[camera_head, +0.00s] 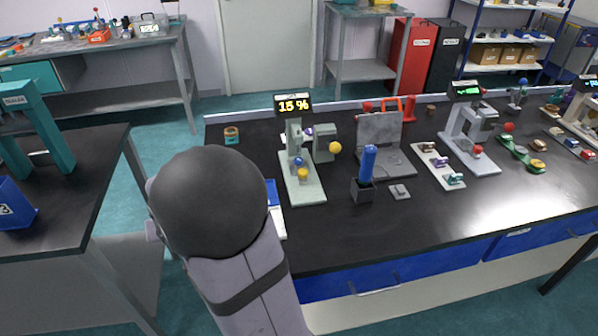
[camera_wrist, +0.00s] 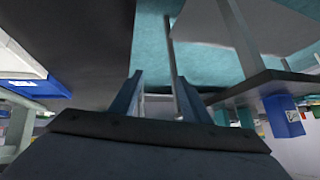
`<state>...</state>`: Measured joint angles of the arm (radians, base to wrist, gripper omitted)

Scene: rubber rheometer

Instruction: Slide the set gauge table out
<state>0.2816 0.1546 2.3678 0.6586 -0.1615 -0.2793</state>
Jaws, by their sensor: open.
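A pale green gauge stand (camera_head: 294,135) with a black display reading "15 %" stands on the dark bench, right of my arm in the head view. A yellow ball knob (camera_head: 335,147) sticks out at its right side. A blue knob (camera_head: 298,161) and a yellow knob (camera_head: 303,173) sit low on its base. I cannot tell which part is the sliding table or how far out it is. My gripper (camera_wrist: 160,76) shows in the wrist view with two fingers apart and nothing between them. The head view hides it behind my arm.
Right of the stand are a grey plate fixture (camera_head: 379,135), a blue handle in a dark holder (camera_head: 367,165) and a second display stand (camera_head: 470,132). A blue-and-white item (camera_head: 275,207) lies beside my arm, partly hidden.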

